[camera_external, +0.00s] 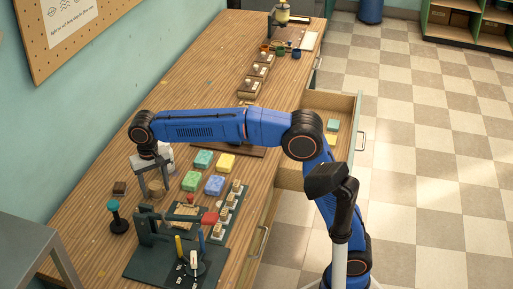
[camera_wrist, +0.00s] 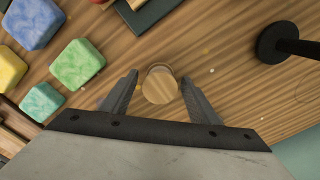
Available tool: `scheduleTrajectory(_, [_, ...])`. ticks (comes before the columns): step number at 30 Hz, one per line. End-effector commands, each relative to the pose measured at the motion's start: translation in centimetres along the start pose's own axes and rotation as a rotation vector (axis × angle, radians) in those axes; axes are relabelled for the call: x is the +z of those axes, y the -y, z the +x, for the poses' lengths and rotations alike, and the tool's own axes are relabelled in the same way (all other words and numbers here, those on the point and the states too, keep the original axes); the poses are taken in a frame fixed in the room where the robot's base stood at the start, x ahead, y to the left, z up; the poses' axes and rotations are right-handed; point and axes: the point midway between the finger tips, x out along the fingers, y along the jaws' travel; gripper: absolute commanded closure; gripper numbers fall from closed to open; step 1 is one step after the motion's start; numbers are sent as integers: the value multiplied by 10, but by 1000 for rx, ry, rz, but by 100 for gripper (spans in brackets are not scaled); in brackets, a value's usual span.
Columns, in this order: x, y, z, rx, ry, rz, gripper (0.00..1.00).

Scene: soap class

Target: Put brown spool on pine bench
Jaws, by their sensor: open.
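The brown spool (camera_wrist: 160,86) shows end-on as a round light-brown disc in the wrist view. It appears to stand on the wood-grained bench top (camera_wrist: 225,60), which I take as the pine bench. In the external view the spool (camera_external: 156,188) is small and partly covered by a finger. My gripper (camera_wrist: 160,79) is open, pointing down, with one finger on each side of the spool. A gap shows between the spool and each finger. The long bench (camera_external: 185,80) runs along the wall in the external view.
Green, blue and yellow soap blocks (camera_wrist: 78,63) lie beside the gripper. A dark stand with a teal top (camera_external: 117,215) and a dark press-like device (camera_external: 165,245) stand near. A small brown block (camera_external: 119,188) lies left. An open drawer (camera_external: 345,105) juts out at right.

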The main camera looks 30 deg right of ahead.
Motion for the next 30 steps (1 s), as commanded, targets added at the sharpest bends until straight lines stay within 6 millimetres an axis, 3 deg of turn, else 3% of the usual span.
scheduleTrajectory(5, [0,0,-10,-1,-1,0,45])
scheduleTrajectory(21, [0,0,-104,-1,-1,0,45])
scheduleTrajectory(30, [0,0,-123,0,0,0,45])
